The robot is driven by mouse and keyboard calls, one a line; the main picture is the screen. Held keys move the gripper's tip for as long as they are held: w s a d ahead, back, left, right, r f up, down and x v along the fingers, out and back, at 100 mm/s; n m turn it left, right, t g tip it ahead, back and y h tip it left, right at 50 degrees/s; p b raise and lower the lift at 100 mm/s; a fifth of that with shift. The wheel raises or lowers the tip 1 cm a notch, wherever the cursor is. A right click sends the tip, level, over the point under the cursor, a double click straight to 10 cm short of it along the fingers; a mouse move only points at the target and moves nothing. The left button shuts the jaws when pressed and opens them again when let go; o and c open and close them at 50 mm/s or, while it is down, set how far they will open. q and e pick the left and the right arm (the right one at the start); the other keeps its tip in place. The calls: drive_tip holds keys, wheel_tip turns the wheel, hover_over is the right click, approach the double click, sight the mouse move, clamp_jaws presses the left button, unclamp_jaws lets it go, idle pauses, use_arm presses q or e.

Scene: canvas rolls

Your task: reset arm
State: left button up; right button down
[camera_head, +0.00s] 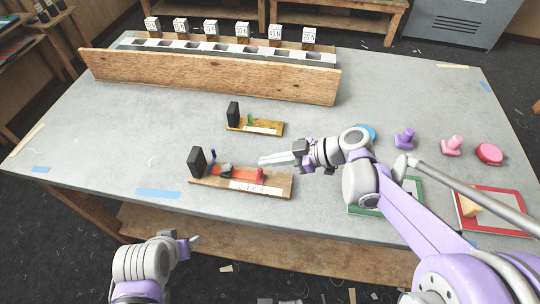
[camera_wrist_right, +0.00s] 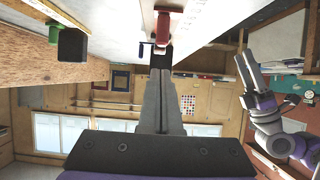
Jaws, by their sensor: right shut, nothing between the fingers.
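My right gripper (camera_head: 262,161) is shut and empty above the grey table, over the area between two small wooden boards. Its two fingers (camera_wrist_right: 160,72) lie together in the right wrist view. My left gripper (camera_head: 196,241) is off the table's front edge at lower left; it also shows at the right of the wrist view (camera_wrist_right: 240,52), its fingers lying close together. The front board (camera_head: 200,180) carries a black block, a red strip, a grey piece and a small red piece. The rear board (camera_head: 236,128) carries a black block and a green piece.
A long wooden panel (camera_head: 205,78) stands at the back left before a row of number-labelled blocks. Blue (camera_head: 366,131), purple (camera_head: 405,138), pink (camera_head: 453,145) and red (camera_head: 489,154) items sit at right. Green-edged (camera_head: 413,186) and red-edged (camera_head: 500,221) mats lie at the front right.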

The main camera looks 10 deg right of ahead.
drive_tip(key=shift+s+f, duration=0.1)
drive_tip(key=shift+s, duration=0.2)
drive_tip(key=s+d+f+m+h, duration=0.1)
drive_tip(key=s+m+h, duration=0.1)
drive_tip(key=s, duration=0.1)
drive_tip(key=s+d+f+m+h, duration=0.1)
drive_tip(key=s+m+h, duration=0.1)
drive_tip(key=s+m, duration=0.1)
drive_tip(key=s+d+f+m+h, duration=0.2)
drive_tip(key=s, duration=0.1)
drive_tip(key=shift+m, duration=0.3)
drive_tip(key=s+d+m+h, duration=0.1)
drive_tip(key=s+d+m, duration=0.1)
drive_tip(key=s+d+f+m+t+h, duration=0.1)
drive_tip(key=s+d+m+h, duration=0.1)
drive_tip(key=s+d+f+m+h, duration=0.1)
drive_tip(key=s+d+m+h, duration=0.1)
drive_tip(key=d, duration=0.1)
drive_tip(key=shift+s+d+m+t+h, duration=0.2)
drive_tip(key=shift+d+m+t+h, duration=0.1)
drive_tip(key=shift+d+m+h, duration=0.15)
